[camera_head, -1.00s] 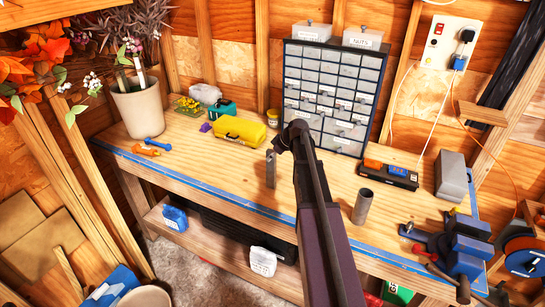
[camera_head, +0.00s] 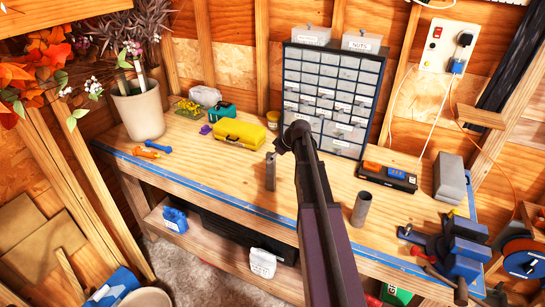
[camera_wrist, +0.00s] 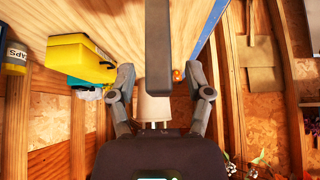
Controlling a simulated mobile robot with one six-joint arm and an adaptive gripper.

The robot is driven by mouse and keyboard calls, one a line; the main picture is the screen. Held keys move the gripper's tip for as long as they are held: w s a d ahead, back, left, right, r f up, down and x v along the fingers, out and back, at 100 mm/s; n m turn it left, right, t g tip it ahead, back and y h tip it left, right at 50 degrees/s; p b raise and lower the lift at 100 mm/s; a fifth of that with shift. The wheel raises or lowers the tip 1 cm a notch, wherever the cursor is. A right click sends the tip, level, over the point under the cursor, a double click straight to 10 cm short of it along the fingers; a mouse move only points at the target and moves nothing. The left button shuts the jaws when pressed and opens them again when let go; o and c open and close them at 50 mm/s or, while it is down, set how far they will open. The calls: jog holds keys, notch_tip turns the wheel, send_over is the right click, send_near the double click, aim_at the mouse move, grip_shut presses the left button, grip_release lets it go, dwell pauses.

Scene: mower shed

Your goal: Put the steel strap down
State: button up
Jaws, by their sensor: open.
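The steel strap (camera_head: 270,171) is a narrow grey bar, upright over the workbench, just left of my arm in the head view. In the wrist view the strap (camera_wrist: 158,45) comes down from the top edge as a dark bar and ends between my fingertips. My gripper (camera_wrist: 163,88) is open, with one finger on each side of the strap's end and a visible gap on both sides. In the head view my arm mostly hides the gripper. I cannot tell for sure whether the strap's lower end touches the bench.
The workbench (camera_head: 225,183) has bare wood around the strap. A yellow case (camera_head: 240,134) and a drawer cabinet (camera_head: 331,95) stand behind. A metal tube (camera_head: 361,207) stands right of my arm, with a vise (camera_head: 462,246) farther right. A plant pot (camera_head: 140,108) is at the left.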

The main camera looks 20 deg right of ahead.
jog(key=p+v, duration=0.8)
jog(key=v, duration=0.2)
jog(key=shift+r, duration=0.3)
jog(key=shift+s, duration=0.1)
dwell(0.5)
jog(key=s+a+f+m+g+h, duration=0.1)
jog(key=s+a+m+g+h, duration=0.1)
jog(key=s+a, duration=0.8)
jog(key=s+a+f+m+g+h, duration=0.2)
jog(key=s+a+m, duration=0.3)
jog(key=s+a, duration=0.5)
jog(key=a+g, duration=0.1)
jog(key=a, duration=0.5)
jog(key=shift+s+a+f+m+g, duration=0.15)
jog(key=shift+s+a+m+g, duration=0.15)
jog(key=shift+s, duration=0.05)
notch_tip(320, 180, down, 16)
jog(key=b, duration=1.5)
jog(key=shift+r, duration=0.25)
